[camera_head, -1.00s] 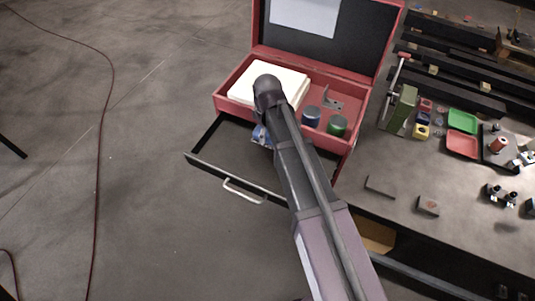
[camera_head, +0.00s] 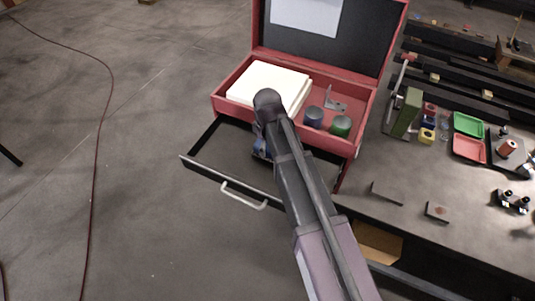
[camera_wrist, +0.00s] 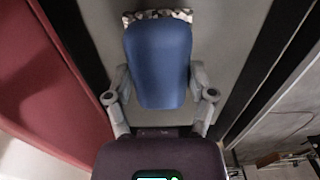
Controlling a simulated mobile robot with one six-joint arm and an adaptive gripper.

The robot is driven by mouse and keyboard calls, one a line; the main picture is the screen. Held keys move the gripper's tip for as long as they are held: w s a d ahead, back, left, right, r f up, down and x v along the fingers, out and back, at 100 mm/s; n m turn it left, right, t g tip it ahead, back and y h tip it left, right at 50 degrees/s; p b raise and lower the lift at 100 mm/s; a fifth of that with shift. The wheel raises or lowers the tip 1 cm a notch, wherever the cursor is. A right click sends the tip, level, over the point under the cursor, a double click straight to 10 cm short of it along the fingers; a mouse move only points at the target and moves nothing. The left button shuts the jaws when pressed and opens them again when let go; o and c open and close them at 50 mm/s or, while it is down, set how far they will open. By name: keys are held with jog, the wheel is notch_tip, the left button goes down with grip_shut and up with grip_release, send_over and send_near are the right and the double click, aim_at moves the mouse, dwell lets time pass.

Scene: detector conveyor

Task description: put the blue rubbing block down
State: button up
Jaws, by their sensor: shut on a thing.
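The blue rubbing block (camera_wrist: 158,62) is between the fingers of my gripper (camera_wrist: 160,95) in the wrist view, with a speckled pale edge at its far end. The gripper is shut on it. In the head view my arm hides most of the gripper and block; a small bit of blue (camera_head: 260,146) shows beside the arm. They are over the open dark drawer (camera_head: 222,162) of the red case. The wrist view shows the grey drawer floor (camera_wrist: 225,25) behind the block; I cannot tell whether the block touches it.
The red case (camera_head: 231,106) has its lid up and holds a white stack (camera_head: 262,82), a blue jar (camera_head: 313,118), a green jar (camera_head: 340,126) and a metal bracket (camera_head: 335,103). A bench (camera_head: 440,190) with green and red trays stands at right. Open floor lies left.

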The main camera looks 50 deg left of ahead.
aim_at(267, 153)
jog(key=shift+f+b, duration=1.9)
jog(key=shift+f, duration=0.1)
jog(key=o, duration=0.9)
jog(key=shift+o, duration=0.2)
jog(key=shift+r, duration=0.2)
notch_tip(267, 153, up, 12)
jog(key=p, duration=1.2)
